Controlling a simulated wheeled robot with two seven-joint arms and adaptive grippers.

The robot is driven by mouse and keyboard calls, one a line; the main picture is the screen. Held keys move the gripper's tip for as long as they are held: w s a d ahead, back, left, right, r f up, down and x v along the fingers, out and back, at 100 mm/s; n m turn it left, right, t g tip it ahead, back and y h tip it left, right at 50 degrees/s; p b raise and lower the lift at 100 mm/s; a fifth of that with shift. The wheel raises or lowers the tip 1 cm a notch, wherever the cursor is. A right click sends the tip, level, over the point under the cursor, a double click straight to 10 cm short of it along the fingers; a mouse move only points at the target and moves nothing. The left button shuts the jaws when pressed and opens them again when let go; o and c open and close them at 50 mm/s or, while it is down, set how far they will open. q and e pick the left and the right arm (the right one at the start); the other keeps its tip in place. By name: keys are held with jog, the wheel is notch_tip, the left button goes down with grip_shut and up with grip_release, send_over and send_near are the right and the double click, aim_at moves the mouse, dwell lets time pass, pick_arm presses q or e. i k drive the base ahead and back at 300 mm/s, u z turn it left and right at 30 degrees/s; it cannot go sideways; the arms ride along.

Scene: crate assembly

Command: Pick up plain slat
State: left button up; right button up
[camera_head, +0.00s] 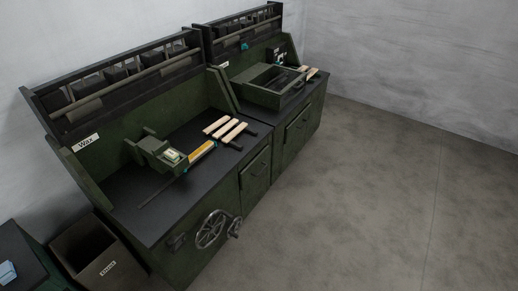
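Three pale wooden slats lie side by side on the dark top of the near green bench: a left slat (215,125), a middle slat (226,128) and a right slat (235,132). Dark pieces show at their near ends. They are too small to tell any markings apart. A yellow-orange slat-like piece (201,152) lies in front of them, beside a green fixture (160,153) with a small pale item on it. Neither of my grippers shows in the head view.
The near bench (150,215) has a "Wax" label and handwheels on its front. A second green bench behind it carries a green crate-like box (262,96) and more pale pieces (312,72). A dark bin (92,253) stands at lower left. The floor (370,190) at right is clear.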

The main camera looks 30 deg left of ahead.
aim_at(196, 153)
jog(key=z, duration=0.3)
jog(key=i, duration=3.7)
jog(key=u, duration=4.2)
